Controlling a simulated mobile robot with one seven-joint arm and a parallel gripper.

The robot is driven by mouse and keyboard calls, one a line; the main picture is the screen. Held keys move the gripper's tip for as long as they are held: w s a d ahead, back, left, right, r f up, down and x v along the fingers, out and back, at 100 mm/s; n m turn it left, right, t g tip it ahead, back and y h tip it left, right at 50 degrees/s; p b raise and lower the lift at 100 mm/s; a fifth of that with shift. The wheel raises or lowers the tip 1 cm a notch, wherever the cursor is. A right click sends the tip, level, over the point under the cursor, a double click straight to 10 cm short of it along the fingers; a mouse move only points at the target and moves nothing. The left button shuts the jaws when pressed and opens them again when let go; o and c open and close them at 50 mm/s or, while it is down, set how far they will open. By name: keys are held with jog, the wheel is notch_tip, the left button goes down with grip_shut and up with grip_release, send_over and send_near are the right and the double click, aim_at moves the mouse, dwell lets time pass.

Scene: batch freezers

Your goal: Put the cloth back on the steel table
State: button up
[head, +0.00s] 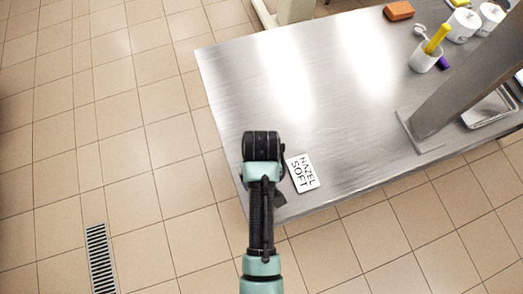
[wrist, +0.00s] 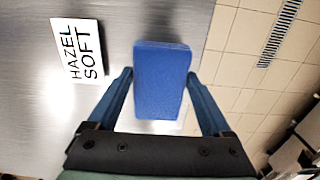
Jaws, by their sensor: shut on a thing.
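The cloth (wrist: 161,85) shows in the wrist view as a thick blue folded block. My gripper (wrist: 159,78) is shut on it, with one finger on each side. The steel table (head: 270,90) has a brushed, shiny top. In the head view my gripper is over the table's near left corner, where my own arm hides the cloth and the fingers. In the wrist view the cloth lies across the table's edge line, partly over the steel. I cannot tell whether it touches the top.
A white card reading "HAZEL SOFT" (head: 302,172) lies just right of my gripper. An orange block (head: 398,10), white pots (head: 462,24), a cup with a yellow-handled tool (head: 424,58) and a steel post (head: 465,85) are at the right. The table's middle is clear. A floor drain (head: 101,258) is lower left.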

jog(key=shift+f, duration=1.75)
jog(key=shift+f, duration=0.2)
jog(key=o, duration=1.1)
jog(key=shift+d, duration=0.1)
jog(key=shift+r, duration=0.1)
